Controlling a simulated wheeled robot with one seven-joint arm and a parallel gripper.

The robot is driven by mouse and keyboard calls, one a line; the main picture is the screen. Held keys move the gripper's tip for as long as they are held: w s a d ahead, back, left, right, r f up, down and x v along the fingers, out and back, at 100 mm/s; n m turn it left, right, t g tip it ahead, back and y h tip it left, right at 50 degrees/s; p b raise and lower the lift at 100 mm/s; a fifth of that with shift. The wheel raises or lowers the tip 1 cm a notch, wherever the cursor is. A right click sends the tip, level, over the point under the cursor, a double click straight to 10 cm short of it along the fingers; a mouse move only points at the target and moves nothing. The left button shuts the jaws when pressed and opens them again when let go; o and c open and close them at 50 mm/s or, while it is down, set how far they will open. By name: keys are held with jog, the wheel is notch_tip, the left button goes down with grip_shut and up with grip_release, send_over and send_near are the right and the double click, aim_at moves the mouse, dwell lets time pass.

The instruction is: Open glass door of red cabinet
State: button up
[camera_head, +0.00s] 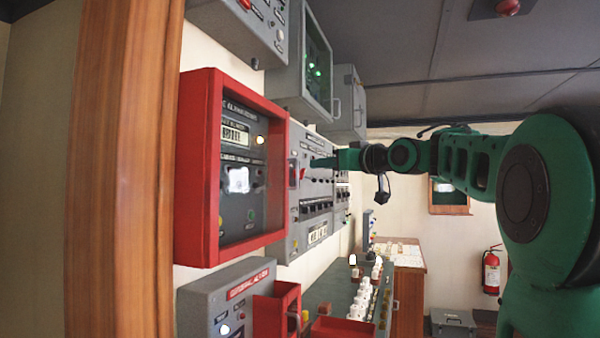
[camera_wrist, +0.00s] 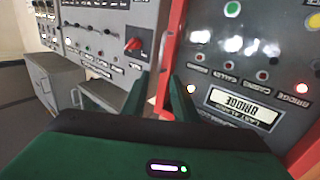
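The red cabinet (camera_head: 196,170) hangs on the wall at the left of the head view, with instruments and lit lamps showing inside its frame. Its glass is hard to make out, and the door looks closed. In the wrist view its red frame edge (camera_wrist: 168,62) runs up the middle, with the inner panel (camera_wrist: 240,60) to the right. My gripper (camera_head: 318,162) reaches in from the right, level with the cabinet. In the wrist view my gripper (camera_wrist: 158,105) is open, its two green fingers on either side of the red edge. I cannot tell whether they touch it.
A grey switch panel (camera_head: 316,195) with a red knob (camera_wrist: 133,44) adjoins the cabinet on the right. Grey boxes (camera_head: 308,65) hang above. Below are a grey alarm box (camera_head: 228,300), an open red box (camera_head: 277,312) and a console (camera_head: 345,290).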

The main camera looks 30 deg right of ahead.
aim_at(298, 167)
jog(key=w, duration=1)
jog(key=shift+w+a+f, duration=0.1)
jog(key=shift+w+a, duration=0.1)
jog(key=shift+a, duration=0.2)
grip_shut()
dwell(0.8)
